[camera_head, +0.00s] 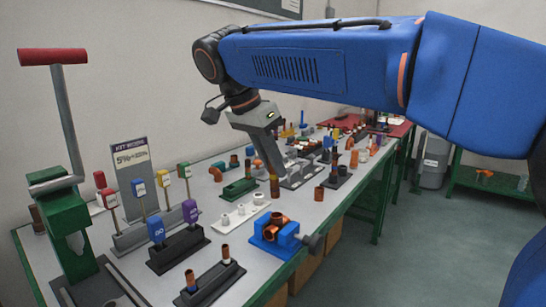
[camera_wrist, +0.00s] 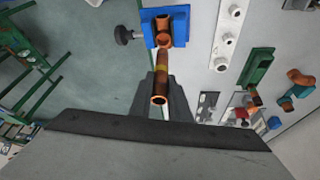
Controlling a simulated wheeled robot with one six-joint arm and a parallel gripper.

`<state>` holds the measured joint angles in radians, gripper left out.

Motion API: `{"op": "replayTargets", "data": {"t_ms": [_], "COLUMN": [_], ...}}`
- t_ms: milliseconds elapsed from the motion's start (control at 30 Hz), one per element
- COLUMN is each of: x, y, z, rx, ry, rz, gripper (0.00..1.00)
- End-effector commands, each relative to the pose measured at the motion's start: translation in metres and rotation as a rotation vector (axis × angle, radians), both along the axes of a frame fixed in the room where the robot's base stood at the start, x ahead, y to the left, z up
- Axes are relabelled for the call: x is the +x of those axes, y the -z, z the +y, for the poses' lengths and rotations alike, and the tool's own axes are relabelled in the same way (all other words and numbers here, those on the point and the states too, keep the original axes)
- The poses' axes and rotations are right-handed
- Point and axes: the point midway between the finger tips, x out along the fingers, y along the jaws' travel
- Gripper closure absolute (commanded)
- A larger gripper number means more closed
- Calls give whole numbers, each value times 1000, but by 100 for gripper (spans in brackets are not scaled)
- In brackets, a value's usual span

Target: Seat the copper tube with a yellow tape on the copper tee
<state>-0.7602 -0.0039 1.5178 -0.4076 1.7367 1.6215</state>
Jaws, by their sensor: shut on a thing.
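The copper tube with yellow tape (camera_wrist: 164,68) is held between the fingers of my gripper (camera_wrist: 161,82). Its open near end faces the wrist camera. In the head view the tube (camera_head: 275,187) hangs roughly upright below my gripper (camera_head: 275,172). The copper tee (camera_head: 274,225) is clamped in a blue vise (camera_head: 268,246) near the table's front edge. In the head view there is a small gap between the tube's lower end and the tee. In the wrist view the tube's far end overlaps the tee (camera_wrist: 164,28), so contact cannot be told there.
A white fitting strip (camera_head: 243,214) lies behind the vise. A black rack with short copper tubes (camera_head: 210,284) stands at front left. A green stand with a red handle (camera_head: 66,215) is at far left. Several fittings crowd the table's back right.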

Motion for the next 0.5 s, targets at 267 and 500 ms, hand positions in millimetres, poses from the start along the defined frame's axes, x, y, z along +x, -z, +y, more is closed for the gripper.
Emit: {"op": "replayTargets", "data": {"t_ms": [267, 500], "x": [-1, -2], "y": [22, 33], "z": [-2, -2], "rx": [0, 0], "ry": [1, 0], "rz": [0, 0], "gripper": [100, 100]}}
